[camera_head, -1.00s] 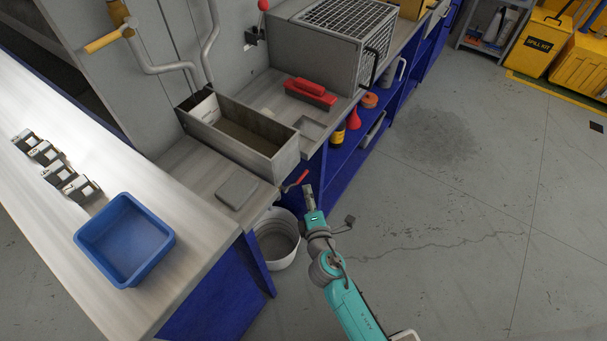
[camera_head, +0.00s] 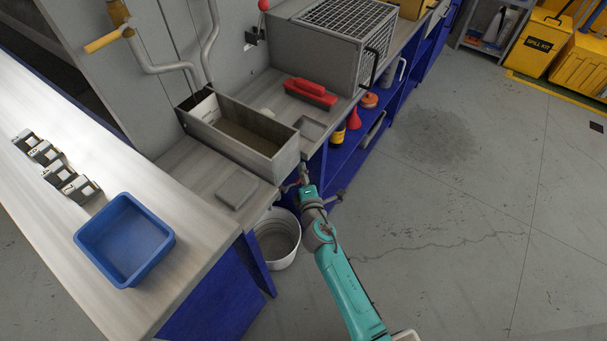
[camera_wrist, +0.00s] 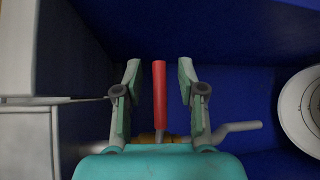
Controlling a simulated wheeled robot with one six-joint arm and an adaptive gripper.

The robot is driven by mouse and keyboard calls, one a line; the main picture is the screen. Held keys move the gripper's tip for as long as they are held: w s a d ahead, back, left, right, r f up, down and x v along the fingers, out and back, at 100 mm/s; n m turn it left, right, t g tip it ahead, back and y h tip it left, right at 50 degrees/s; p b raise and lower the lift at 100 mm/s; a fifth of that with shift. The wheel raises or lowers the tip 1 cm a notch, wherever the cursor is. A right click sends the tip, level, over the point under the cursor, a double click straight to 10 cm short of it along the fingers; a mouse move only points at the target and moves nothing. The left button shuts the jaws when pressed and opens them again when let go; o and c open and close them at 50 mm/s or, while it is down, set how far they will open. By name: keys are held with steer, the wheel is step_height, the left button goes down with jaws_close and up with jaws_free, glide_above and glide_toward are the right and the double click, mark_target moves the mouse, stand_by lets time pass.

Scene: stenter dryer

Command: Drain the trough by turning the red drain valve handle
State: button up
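The red drain valve handle (camera_wrist: 160,95) stands between the two fingers of my gripper (camera_wrist: 159,66) in the wrist view. The fingers are open, with a gap on each side of the handle. A brass-coloured valve body and a bent grey pipe (camera_wrist: 238,128) show below it, partly hidden by my gripper. In the head view my gripper (camera_head: 303,172) is at the near right end of the grey trough (camera_head: 245,156), and the handle is mostly hidden there. The trough holds a dull, dark content; its level is hard to tell.
A white bucket (camera_head: 278,255) stands on the floor below the trough's end, left of my arm; its rim also shows in the wrist view (camera_wrist: 292,110). A blue cabinet side (camera_wrist: 235,40) lies close behind the handle. The floor to the right is clear.

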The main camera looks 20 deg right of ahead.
jaws_close()
steer(key=shift+f, duration=0.2)
steer(key=s+a+f+m+g+y, duration=0.4)
steer(key=a+f+m+g+y, duration=0.1)
steer(key=f+m+g+y, duration=0.2)
steer(key=shift+s+a+f+m+g+y, duration=0.15)
steer(key=shift+a+m+g+y, duration=0.2)
steer(key=shift+g+y, duration=0.75)
stand_by(0.8)
steer(key=shift+g+h, duration=0.3)
steer(key=shift+o, duration=0.2)
jaws_free()
